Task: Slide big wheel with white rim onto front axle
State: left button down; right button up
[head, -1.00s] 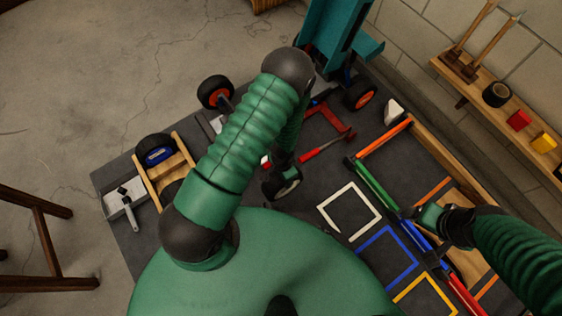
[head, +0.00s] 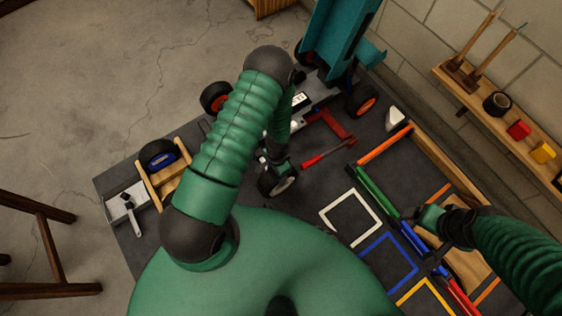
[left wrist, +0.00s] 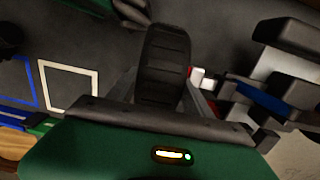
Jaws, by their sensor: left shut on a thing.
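The big wheel (head: 278,184), a black tyre with a pale rim, is below my left gripper (head: 277,163) in the head view, near the middle of the mat. In the left wrist view the tyre (left wrist: 163,62) stands between the fingers, and the left gripper (left wrist: 160,100) is shut on it. The car (head: 300,101) is partly hidden behind my left arm. Orange-rimmed wheels (head: 364,104) show at its far end. The front axle cannot be made out clearly. My right gripper (head: 418,214) is above the tool area at right; its jaws are unclear.
A red tool (head: 327,153) lies right of the held wheel. White, blue and yellow outlined squares (head: 350,217) mark the mat. A wooden holder with a blue-marked black object (head: 158,155) and a grey tray (head: 122,209) stand left. A teal structure (head: 337,40) rises at the back.

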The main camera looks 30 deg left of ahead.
pick_arm(q)
jog(key=shift+w+a, duration=0.3)
jog(key=shift+a, duration=0.4)
jog(key=shift+w+d, duration=0.1)
jog(key=shift+r+p, duration=0.1)
jog(key=shift+p, duration=0.4)
dwell(0.9)
jog(key=shift+w+a+b, duration=0.1)
jog(key=shift+w+a, duration=0.35)
jog(key=shift+a, duration=0.7)
jog(key=shift+w+a+b, duration=0.1)
jog(key=shift+w+a, duration=0.35)
jog(key=shift+a, duration=0.65)
jog(key=shift+w+a+b, duration=0.1)
jog(key=shift+w+a, duration=0.35)
jog(key=shift+a, duration=0.7)
jog(key=shift+c, duration=1.8)
grip_release()
